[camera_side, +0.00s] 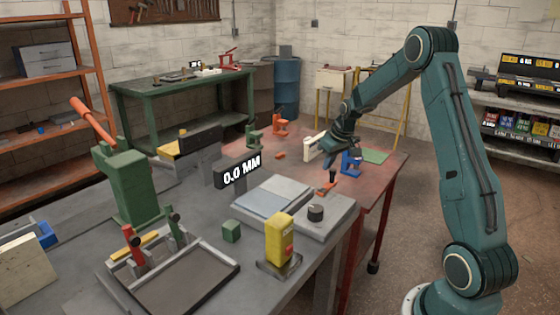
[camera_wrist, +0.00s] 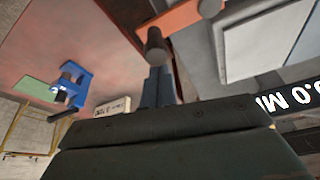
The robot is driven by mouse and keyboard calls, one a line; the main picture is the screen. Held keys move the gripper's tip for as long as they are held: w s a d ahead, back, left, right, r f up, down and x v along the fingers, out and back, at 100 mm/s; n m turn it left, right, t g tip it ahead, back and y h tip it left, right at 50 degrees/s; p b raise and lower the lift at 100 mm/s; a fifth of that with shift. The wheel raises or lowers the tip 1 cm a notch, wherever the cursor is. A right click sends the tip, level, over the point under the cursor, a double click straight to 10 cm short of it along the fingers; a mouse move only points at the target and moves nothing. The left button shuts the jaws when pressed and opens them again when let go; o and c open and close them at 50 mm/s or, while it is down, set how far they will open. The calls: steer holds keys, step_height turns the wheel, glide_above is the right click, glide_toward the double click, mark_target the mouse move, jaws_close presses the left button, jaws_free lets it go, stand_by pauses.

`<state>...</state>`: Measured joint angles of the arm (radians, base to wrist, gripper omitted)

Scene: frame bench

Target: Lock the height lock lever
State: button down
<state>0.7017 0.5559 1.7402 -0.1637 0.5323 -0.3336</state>
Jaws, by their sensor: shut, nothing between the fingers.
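The height lock lever (camera_side: 325,189) appears to be the small orange arm with a dark upright knob, at the far right edge of the grey bench beside the pale plate. In the wrist view the orange lever (camera_wrist: 185,24) crosses the top, its dark knob (camera_wrist: 155,46) pointing toward my fingers. My gripper (camera_side: 330,163) is above and just behind the lever in the side view. In the wrist view my gripper (camera_wrist: 156,80) has its fingers together, empty, with the tips close to the knob. Whether they touch it I cannot tell.
A display (camera_side: 238,173) reads 0.0 MM. A blue clamp (camera_side: 351,162) stands on the red table (camera_side: 375,185) beside my gripper. A dark round knob (camera_side: 315,212) stands on the grey plate in front of the lever. A yellow block (camera_side: 280,240) is nearer.

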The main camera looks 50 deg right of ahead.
steer(key=shift+s+m, duration=0.5)
stand_by(0.7)
steer(key=s+a+m+g+h, duration=0.1)
steer(key=s+m, duration=0.1)
steer(key=m, duration=0.2)
steer(key=s+a+m+g+h, duration=0.1)
steer(key=s+m, duration=0.2)
steer(key=m, duration=0.2)
steer(key=s+a+m+g, duration=0.1)
steer(key=s+m, duration=0.1)
steer(key=m, duration=0.2)
steer(key=shift+s+a+m+g+h, duration=0.25)
steer(key=shift+a+m+g+h, duration=0.05)
steer(key=shift+a+m+h, duration=0.1)
steer(key=shift+s+a+m+g, duration=0.3)
steer(key=shift+a+m, duration=0.35)
steer(key=shift+m, duration=0.45)
steer(key=shift+s+a, duration=0.15)
steer(key=shift+a, duration=0.35)
